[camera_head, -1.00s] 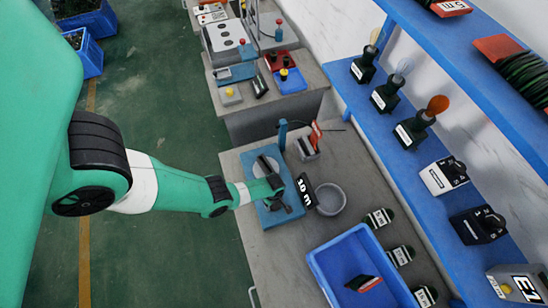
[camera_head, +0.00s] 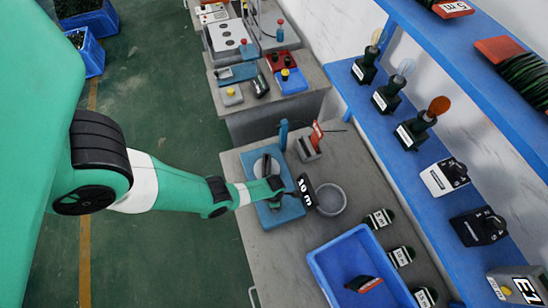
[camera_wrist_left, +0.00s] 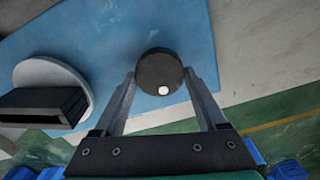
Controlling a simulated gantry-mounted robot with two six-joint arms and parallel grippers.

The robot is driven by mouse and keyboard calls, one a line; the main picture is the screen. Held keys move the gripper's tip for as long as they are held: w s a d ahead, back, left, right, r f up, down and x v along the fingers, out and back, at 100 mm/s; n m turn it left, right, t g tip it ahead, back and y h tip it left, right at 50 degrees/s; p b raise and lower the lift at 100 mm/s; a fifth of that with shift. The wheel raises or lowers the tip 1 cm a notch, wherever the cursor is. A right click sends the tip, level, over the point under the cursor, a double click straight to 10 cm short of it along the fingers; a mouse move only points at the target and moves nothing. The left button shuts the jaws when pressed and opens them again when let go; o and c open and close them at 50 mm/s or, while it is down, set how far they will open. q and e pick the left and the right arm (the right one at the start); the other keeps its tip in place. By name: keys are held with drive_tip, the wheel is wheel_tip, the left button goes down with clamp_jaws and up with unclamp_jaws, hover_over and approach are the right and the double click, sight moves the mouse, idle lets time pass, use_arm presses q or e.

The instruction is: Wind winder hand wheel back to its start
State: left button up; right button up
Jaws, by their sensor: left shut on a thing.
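The winder's blue base plate (camera_head: 287,211) lies on the bench in the head view and fills much of the left wrist view (camera_wrist_left: 215,30). A dark round knob with a white dot, which looks like the hand wheel (camera_wrist_left: 158,70), stands over the plate. My left gripper (camera_wrist_left: 158,82) is shut on its sides, one finger on each side. The white dot faces the near side of the wrist view. A pale disc (camera_wrist_left: 45,75) with a black block (camera_wrist_left: 43,105) is to the left of the knob. In the head view my left gripper (camera_head: 279,196) hides the knob. My right gripper is not in view.
A black "10 m" sign (camera_head: 305,190) and a grey bowl (camera_head: 331,199) stand right of the winder. A blue post (camera_head: 283,135) and a red-tabbed block (camera_head: 308,147) are behind it. A blue bin (camera_head: 335,262) is in front. Blue shelves (camera_head: 420,165) run along the right.

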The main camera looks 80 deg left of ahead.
use_arm(q)
drive_tip(key=shift+n, duration=0.6)
drive_tip(key=o, duration=1.3)
wheel_tip(320, 180, up, 8)
drive_tip(key=p, duration=0.7)
drive_tip(key=shift+f+p, duration=0.15)
drive_tip(key=shift+p, duration=0.2)
drive_tip(key=shift+f, duration=0.1)
